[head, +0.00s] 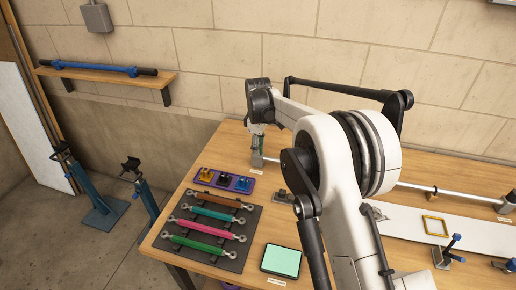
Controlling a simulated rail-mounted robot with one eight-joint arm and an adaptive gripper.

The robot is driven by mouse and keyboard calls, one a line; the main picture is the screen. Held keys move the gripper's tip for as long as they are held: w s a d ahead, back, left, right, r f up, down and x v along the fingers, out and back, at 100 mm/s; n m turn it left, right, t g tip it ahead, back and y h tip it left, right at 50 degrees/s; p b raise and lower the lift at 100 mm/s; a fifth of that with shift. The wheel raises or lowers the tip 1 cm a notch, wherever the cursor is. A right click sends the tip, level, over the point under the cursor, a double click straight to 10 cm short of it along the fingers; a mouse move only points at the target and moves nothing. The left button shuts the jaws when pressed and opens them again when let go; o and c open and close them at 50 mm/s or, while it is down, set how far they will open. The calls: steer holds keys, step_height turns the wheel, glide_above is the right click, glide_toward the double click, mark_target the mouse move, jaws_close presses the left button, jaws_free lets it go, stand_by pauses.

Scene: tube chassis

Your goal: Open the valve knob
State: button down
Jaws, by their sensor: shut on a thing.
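My gripper (257,130) points down at the back of the wooden table, above the left end of a silver tube. It is small here and partly covered by my own arm. It is shut on a small part with some green showing (261,143), which looks like the valve knob. A metal fitting (256,160) stands directly below at the tube's end. The fingertips and the knob's turn angle are too small to make out.
The silver tube (455,194) runs right along the table. A purple tray (224,182) with coloured parts and a dark rack (184,239) of coloured rods lie at the left. A green-topped pad (281,261) lies in front. The wall is close behind.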

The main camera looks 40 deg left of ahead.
steer(key=m+b, duration=0.3)
steer(key=m, duration=0.1)
steer(key=shift+f+m, duration=0.1)
steer(key=shift+m, duration=0.2)
steer(key=m+b, duration=0.1)
steer(key=m, duration=0.3)
steer(key=shift+b, duration=0.35)
steer(key=m+b, duration=0.1)
steer(key=m, duration=0.3)
steer(key=shift+m, duration=0.4)
steer(key=shift+m+b, duration=0.4)
steer(key=shift+m, duration=1.5)
steer(key=c, duration=1.4)
jaws_free()
steer(key=shift+c, duration=0.2)
step_height(320, 180, up, 12)
